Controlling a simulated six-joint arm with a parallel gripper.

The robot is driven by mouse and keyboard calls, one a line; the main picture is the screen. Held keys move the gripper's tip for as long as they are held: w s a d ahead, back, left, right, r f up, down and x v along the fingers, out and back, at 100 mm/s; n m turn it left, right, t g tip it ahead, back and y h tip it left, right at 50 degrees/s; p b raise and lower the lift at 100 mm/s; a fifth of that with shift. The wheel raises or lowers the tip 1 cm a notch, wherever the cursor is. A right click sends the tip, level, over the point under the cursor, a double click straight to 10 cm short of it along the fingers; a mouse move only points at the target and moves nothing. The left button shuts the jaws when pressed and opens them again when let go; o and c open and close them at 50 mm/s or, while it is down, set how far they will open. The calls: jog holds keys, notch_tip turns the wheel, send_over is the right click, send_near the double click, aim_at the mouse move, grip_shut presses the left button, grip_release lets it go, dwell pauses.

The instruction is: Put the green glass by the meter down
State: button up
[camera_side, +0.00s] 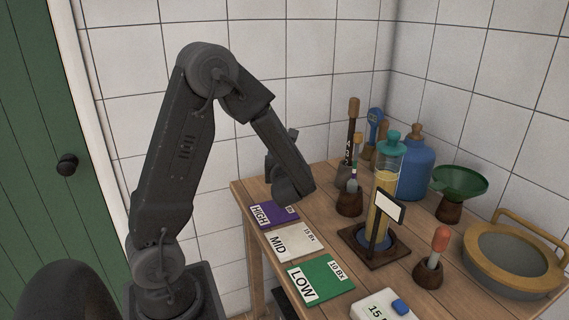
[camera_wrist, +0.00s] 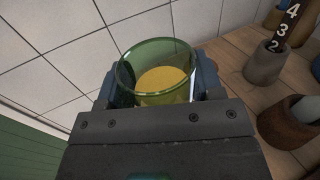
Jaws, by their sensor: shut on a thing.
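My gripper (camera_side: 290,183) is shut on a green glass (camera_wrist: 150,65) with yellow liquid in it. In the wrist view the round rim of the glass shows between my two jaws (camera_wrist: 157,86). In the side view my gripper is over the back left of the table, just behind the purple HIGH card (camera_side: 266,214), and hides the glass. A white meter (camera_side: 378,306) with a blue part and a "15" on it lies at the front edge of the side view, partly cut off. A white MID card (camera_side: 291,241) and a green LOW card (camera_side: 318,279) lie between them.
A tall cylinder of yellow liquid (camera_side: 386,170) stands on a dark wooden base (camera_side: 362,252) right of the cards. Droppers in wooden holders, a blue demijohn (camera_side: 415,168), a green funnel (camera_side: 461,181) and a round sieve (camera_side: 514,255) fill the right side. Tiled walls stand behind.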

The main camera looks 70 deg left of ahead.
jog(key=s+d+f, duration=0.2)
jog(key=d, duration=1)
jog(key=shift+s+d+f, duration=0.1)
jog(key=shift+d+f, duration=0.05)
jog(key=shift+f, duration=1.2)
jog(key=shift+s+d+f, duration=0.1)
jog(key=shift+d+f, duration=0.1)
jog(key=shift+f, duration=1.15)
jog(key=shift+s+d+f, duration=0.1)
jog(key=shift+d+f, duration=0.05)
jog(key=shift+f, duration=1.2)
jog(key=shift+f, duration=0.1)
jog(key=o, duration=1.1)
